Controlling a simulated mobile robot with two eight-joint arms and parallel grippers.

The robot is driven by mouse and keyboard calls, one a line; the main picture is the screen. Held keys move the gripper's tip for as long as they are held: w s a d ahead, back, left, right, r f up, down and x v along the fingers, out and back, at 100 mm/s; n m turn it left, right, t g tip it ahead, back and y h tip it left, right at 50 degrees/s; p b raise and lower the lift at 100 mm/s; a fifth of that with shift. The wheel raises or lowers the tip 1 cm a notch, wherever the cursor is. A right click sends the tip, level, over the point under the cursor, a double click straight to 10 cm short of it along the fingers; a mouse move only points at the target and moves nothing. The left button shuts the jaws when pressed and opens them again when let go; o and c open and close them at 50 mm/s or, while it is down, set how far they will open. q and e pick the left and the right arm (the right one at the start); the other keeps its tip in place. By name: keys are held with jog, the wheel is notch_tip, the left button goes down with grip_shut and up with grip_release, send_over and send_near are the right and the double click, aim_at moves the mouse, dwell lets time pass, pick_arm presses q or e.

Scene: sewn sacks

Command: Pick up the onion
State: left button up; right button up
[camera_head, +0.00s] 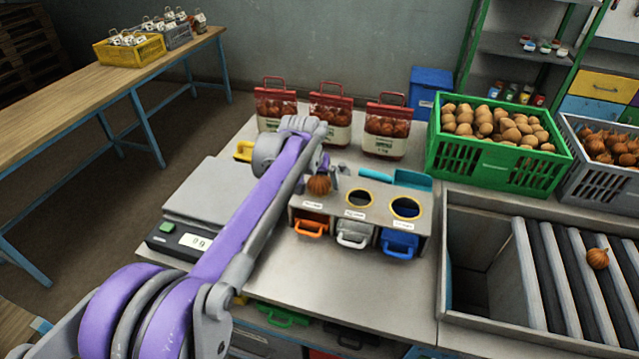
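My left gripper (322,176) is at the end of the purple and grey arm, above the left part of a grey sorting box (380,215). A brown onion (319,185) is at its fingertips, over the place of the box's left opening. The arm partly hides the fingers, so I cannot tell whether they grip the onion or are apart from it. Another onion (597,258) lies alone on the grey rollers at the right. More onions (612,147) fill a grey crate (590,186) at the right edge. My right gripper is not in view.
The box has orange, white and blue drawers (398,243). Several red-topped bags (386,128) stand behind it. A green crate (500,165) of potatoes is at the back right. A scale (185,240) is on the left, partly behind my arm. A deep bin (470,265) adjoins the rollers.

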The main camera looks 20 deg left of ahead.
pick_arm(q)
jog(key=shift+r, duration=0.1)
jog(key=c, duration=1.4)
